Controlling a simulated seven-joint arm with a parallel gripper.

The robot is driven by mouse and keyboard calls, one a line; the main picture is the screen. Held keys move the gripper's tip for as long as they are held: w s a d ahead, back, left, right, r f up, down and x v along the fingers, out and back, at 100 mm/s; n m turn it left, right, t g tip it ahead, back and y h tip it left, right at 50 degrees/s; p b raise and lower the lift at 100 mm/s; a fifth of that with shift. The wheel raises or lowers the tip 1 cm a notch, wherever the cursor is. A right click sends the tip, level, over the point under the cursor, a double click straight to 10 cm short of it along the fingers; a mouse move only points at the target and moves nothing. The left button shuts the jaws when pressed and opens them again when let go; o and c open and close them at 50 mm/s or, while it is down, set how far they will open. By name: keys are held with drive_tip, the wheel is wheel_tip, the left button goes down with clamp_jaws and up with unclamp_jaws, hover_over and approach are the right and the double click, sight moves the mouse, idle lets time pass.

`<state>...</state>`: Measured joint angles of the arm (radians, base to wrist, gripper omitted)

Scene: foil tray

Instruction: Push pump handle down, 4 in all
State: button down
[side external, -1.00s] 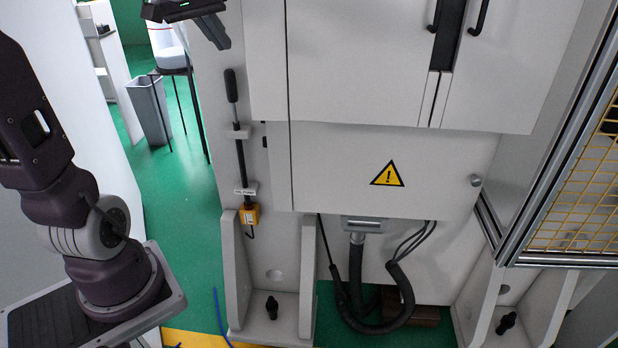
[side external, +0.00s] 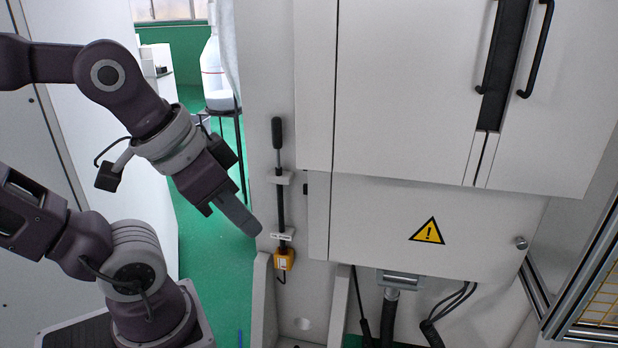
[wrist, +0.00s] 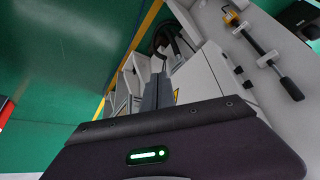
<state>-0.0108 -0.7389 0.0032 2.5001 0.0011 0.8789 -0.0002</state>
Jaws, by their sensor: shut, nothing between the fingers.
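The pump handle (side external: 277,133) is a black grip on a thin dark upright rod, mounted on the pale machine frame in the side external view. The rod runs down through a small bracket to a yellow pump block (side external: 284,259) with a label above it. The handle grip (wrist: 291,88) and yellow block (wrist: 231,18) also show at the right of the wrist view. My gripper (side external: 250,227) is shut and empty, tilted down to the right. Its tip appears left of the rod's lower part and below the grip. I see no contact with the handle; the depth gap is unclear.
A pale cabinet with black door handles (side external: 537,50) and a yellow warning sign (side external: 427,231) stands right of the pump. Hoses (side external: 390,318) hang below it. A yellow-barred guard (side external: 592,300) is at the far right. Green floor is open behind my arm.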

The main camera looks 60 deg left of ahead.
drive_tip(key=w+a+r+n+t+y, duration=0.1)
drive_tip(key=w+a+n+t+y, duration=0.3)
drive_tip(key=w+a, duration=0.8)
drive_tip(key=w+a+r+n+y, duration=0.2)
drive_tip(key=a+r+y, duration=0.1)
drive_tip(key=a, duration=0.7)
drive_tip(key=w+a+r+n+t+y, duration=0.1)
drive_tip(key=w+a+r+n+y, duration=0.1)
drive_tip(key=a, duration=0.8)
drive_tip(key=shift+w+r+n+y, duration=0.2)
drive_tip(key=shift+r+n+y, duration=0.2)
drive_tip(key=shift+y, duration=0.4)
hover_over(277, 133)
drive_tip(key=f, duration=0.3)
drive_tip(key=s+f, duration=0.1)
drive_tip(key=f, duration=0.1)
drive_tip(key=shift+d, duration=0.2)
drive_tip(key=shift+f, duration=0.75)
